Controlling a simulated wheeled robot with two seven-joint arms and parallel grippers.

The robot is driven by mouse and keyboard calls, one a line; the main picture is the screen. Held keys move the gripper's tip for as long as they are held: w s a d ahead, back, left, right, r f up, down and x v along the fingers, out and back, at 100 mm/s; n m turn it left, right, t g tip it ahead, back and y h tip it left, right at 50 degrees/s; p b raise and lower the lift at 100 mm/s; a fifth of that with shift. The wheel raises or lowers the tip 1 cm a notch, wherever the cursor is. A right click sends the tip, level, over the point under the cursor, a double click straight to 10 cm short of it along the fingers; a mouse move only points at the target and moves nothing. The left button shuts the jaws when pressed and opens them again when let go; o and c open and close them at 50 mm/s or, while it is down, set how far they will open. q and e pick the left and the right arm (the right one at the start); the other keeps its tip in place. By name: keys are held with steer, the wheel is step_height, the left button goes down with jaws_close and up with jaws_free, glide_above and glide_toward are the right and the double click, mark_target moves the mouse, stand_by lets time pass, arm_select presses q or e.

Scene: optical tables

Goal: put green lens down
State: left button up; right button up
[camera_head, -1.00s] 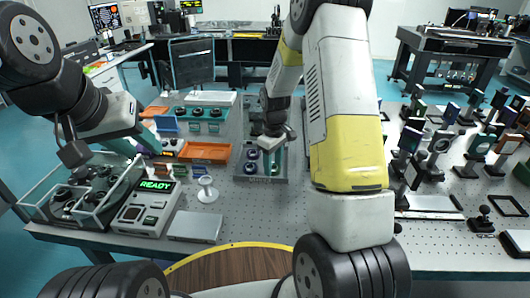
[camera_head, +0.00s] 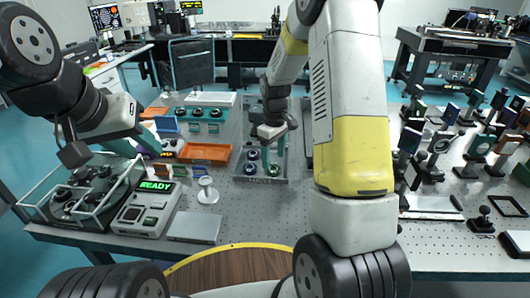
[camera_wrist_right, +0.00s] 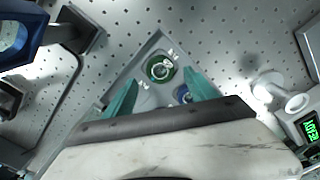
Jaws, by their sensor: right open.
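The green lens (camera_wrist_right: 160,68) sits in a grey tray with marked slots, seen from above in the right wrist view. In the head view it appears at the tray's front right (camera_head: 272,169). My right gripper (camera_wrist_right: 161,92) is open, its teal fingers apart with nothing between them, above the tray and clear of the lens. It also shows in the head view (camera_head: 273,156). My left gripper (camera_head: 150,138) hangs at the left, near the glass-walled box; its finger gap is not clear.
A blue lens (camera_wrist_right: 183,93) sits in the tray, partly hidden by my right gripper. A white stand (camera_head: 207,190), a READY device (camera_head: 146,209) and an orange tray (camera_head: 205,153) lie to the left. Several mounted optics crowd the table's right side.

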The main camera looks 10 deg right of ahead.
mark_target(273, 168)
steer(key=s+r+m+t, duration=0.1)
steer(key=s+r, duration=0.2)
steer(key=r, duration=0.4)
steer(key=s+r+m+t+y, duration=0.1)
steer(key=s+r, duration=0.3)
steer(key=r, duration=0.3)
steer(key=s+r+m+t, duration=0.1)
steer(key=s+r, duration=0.2)
steer(key=r, duration=0.3)
steer(key=s+a+r+m+t, duration=0.1)
steer(key=s+r+m, duration=0.1)
steer(key=s, duration=0.5)
steer(key=s+a+r+m+t+y, duration=0.1)
steer(key=s+r+m+t, duration=0.1)
steer(key=s, duration=0.5)
steer(key=shift+s+r, duration=0.2)
